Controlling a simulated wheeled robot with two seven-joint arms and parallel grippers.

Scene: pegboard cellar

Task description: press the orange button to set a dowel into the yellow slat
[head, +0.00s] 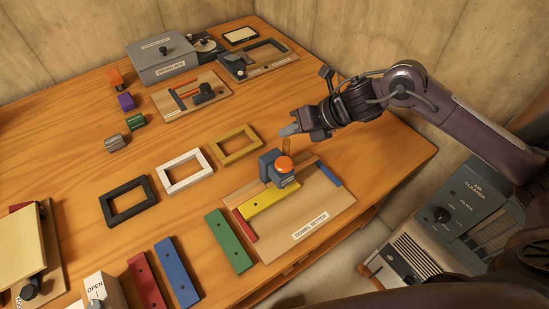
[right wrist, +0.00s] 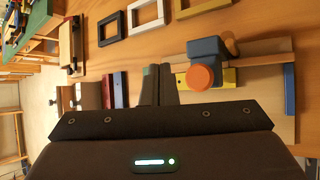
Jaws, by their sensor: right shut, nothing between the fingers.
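The orange button (head: 285,164) caps a blue-grey block (head: 269,168) on the dowel setter board (head: 325,205). The yellow slat (head: 270,204) lies on the board and runs under that block. The button also shows in the right wrist view (right wrist: 203,77), with part of the yellow slat (right wrist: 229,76) beside it. My right gripper (head: 288,131) is shut and empty, above and behind the button, apart from it. Its fingertips (right wrist: 158,70) show left of the button in the wrist view. The slat's part under the block is hidden. My left gripper is not in view.
A green slat (head: 229,240), blue slat (head: 177,272) and red slat (head: 150,281) lie left of the board. Black (head: 129,201), white (head: 185,171) and yellow (head: 235,145) frames lie behind. A grey box (head: 163,62) stands at the back. An air cleaner (head: 465,215) stands right of the table.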

